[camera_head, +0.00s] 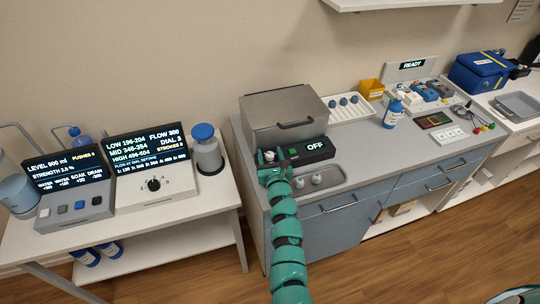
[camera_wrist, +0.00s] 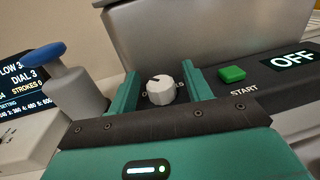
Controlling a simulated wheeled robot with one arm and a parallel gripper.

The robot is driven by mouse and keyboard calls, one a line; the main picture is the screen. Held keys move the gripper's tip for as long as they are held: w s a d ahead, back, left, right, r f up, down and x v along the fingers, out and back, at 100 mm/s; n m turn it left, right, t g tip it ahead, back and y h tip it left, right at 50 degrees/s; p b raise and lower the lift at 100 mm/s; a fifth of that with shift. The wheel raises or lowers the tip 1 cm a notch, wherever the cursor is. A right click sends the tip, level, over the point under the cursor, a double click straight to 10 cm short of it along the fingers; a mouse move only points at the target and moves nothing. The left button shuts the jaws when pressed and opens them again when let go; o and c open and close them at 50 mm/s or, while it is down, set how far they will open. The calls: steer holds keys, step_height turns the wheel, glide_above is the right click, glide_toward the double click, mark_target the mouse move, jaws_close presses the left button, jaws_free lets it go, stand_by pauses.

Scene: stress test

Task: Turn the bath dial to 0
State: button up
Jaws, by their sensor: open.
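The bath dial is a white ribbed knob (camera_wrist: 160,91) on the dark front panel of the grey lidded bath (camera_head: 283,115). Its dark pointer mark leans to the upper left in the wrist view; the small markings around it are too small to read. The bath display (camera_head: 315,147) reads OFF. My green gripper (camera_wrist: 163,84) is open, with one finger on each side of the knob; I cannot tell whether either finger touches it. In the head view the knob (camera_head: 269,156) shows just beyond my gripper (camera_head: 271,166).
A green START button (camera_wrist: 232,74) sits right of my right finger. A blue-topped pump container (camera_head: 207,150) stands to the left. Another unit with a black dial (camera_head: 154,184) reads DIAL 3. A grey tray (camera_head: 328,180) with small items lies in front of the bath.

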steer(key=shift+c, duration=0.2)
steer(key=c, duration=0.9)
steer(key=shift+d+r+n+y+p, duration=0.2)
steer(key=shift+n+y+p, duration=0.2)
steer(key=shift+p, duration=0.3)
steer(key=shift+n+g+y+p, duration=0.45)
steer(key=shift+y+p, duration=0.25)
steer(key=shift+y, duration=0.2)
steer(key=shift+a+f+n+g+y, duration=0.15)
steer(key=shift+f+n+g+y, duration=0.1)
steer(key=shift+n+y, duration=0.55)
steer(key=o, duration=0.9)
steer(key=shift+o, duration=0.2)
